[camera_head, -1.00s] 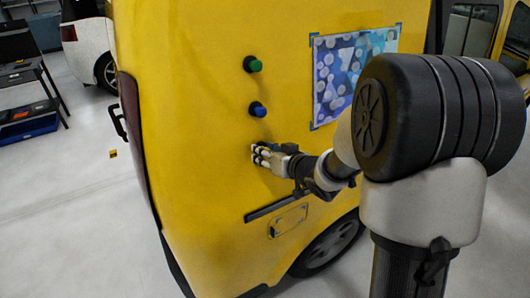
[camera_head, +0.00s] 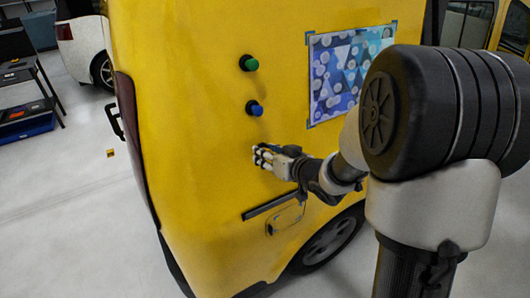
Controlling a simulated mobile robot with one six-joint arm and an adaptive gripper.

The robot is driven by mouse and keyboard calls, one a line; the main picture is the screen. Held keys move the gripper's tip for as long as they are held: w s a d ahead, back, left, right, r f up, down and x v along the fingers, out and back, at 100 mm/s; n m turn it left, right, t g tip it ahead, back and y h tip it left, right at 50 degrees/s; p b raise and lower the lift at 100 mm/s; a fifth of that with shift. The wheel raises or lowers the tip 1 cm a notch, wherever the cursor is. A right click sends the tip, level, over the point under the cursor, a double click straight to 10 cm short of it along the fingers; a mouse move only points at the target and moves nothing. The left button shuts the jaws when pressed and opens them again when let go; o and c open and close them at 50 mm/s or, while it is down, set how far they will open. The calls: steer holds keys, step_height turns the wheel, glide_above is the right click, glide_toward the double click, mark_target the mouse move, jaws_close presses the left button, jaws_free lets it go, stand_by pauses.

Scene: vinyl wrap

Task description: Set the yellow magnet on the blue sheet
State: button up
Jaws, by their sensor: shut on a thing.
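My gripper (camera_head: 260,157) is at the yellow van panel, below the blue magnet. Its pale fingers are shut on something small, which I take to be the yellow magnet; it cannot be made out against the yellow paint. I cannot tell whether it touches the panel. The blue sheet (camera_head: 326,77), patterned with triangles and pale dots, is fixed flat on the panel with blue corner pieces, up and right of my gripper. My arm covers part of its lower right.
A green magnet (camera_head: 249,63) and a blue magnet (camera_head: 254,108) stick out from the yellow van (camera_head: 190,130), above my gripper. A dark handle strip (camera_head: 268,207) lies below it.

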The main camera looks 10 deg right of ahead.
steer(key=shift+s+f+p+v, duration=0.1)
steer(key=shift+f+p+v, duration=0.1)
steer(key=shift+v, duration=0.7)
steer(key=shift+s+f+p+v, duration=0.1)
steer(key=shift+f+p+v, duration=0.1)
steer(key=shift+v, duration=0.65)
steer(key=shift+s+f+p+v, duration=0.1)
steer(key=shift+f+p+v, duration=0.1)
steer(key=shift+v, duration=0.7)
steer(key=shift+w, duration=0.1)
